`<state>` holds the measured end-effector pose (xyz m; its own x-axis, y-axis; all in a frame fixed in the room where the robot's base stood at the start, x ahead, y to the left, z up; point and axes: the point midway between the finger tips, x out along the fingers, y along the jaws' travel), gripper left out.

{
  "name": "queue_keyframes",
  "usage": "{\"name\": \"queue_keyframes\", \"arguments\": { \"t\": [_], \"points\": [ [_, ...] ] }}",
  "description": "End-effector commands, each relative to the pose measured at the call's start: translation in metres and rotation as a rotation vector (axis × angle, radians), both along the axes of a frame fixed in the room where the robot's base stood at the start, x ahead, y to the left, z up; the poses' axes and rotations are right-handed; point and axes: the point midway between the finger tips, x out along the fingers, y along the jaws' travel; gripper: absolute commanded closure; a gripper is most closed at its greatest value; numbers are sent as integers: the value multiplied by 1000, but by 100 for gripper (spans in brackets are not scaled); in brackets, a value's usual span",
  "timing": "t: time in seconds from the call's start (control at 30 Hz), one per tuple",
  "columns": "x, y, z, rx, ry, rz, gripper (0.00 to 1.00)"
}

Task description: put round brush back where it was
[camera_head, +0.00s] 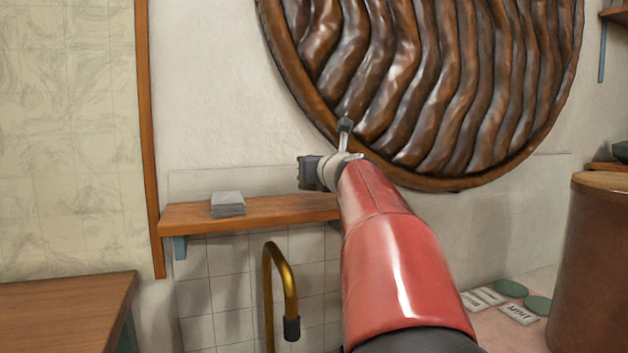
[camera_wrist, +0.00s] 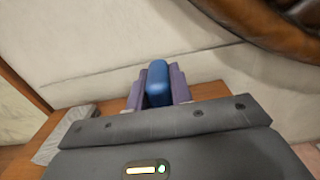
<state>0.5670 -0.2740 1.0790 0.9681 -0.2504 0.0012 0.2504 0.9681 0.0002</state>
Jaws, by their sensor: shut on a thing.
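My gripper (camera_wrist: 157,92) shows in the wrist view with its purple fingers on both sides of a blue piece (camera_wrist: 158,76). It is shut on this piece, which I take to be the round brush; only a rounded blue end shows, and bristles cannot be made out. In the head view my wrist is in front of the wall, above the right part of the wooden shelf (camera_head: 270,212). The fingers and the held brush cannot be made out there.
A grey block (camera_head: 228,204) lies on the shelf's left part; it also shows in the wrist view (camera_wrist: 66,133). A large ribbed brown disc (camera_head: 440,70) hangs on the wall above. A brass tap (camera_head: 277,270) stands below. The shelf between block and wrist is clear.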

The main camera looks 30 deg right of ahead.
Motion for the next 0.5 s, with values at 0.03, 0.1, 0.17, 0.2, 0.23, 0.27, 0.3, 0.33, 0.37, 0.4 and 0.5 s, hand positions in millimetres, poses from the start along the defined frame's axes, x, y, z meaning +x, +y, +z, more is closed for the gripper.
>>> {"name": "queue_keyframes", "arguments": {
  "t": [0.03, 0.1, 0.17, 0.2, 0.23, 0.27, 0.3, 0.33, 0.37, 0.4, 0.5],
  "points": [
    [0, 0, -11, 3, 2, -2, 100],
    [0, -1, -25, 1, 2, -2, 100],
    [0, -1, -31, 1, 2, -2, 100],
    [0, -1, -33, 1, 1, -2, 100],
    [0, -1, -34, 0, 1, -2, 100],
    [0, -1, -34, 0, 0, -2, 100],
    [0, -1, -33, -1, 0, -2, 100],
    [0, -1, -32, -1, 0, -2, 100],
    [0, -1, -32, -1, 0, -2, 100],
    [0, -1, -32, -1, 0, -2, 100],
    [0, 0, -32, -1, 1, -1, 100]
  ]
}}
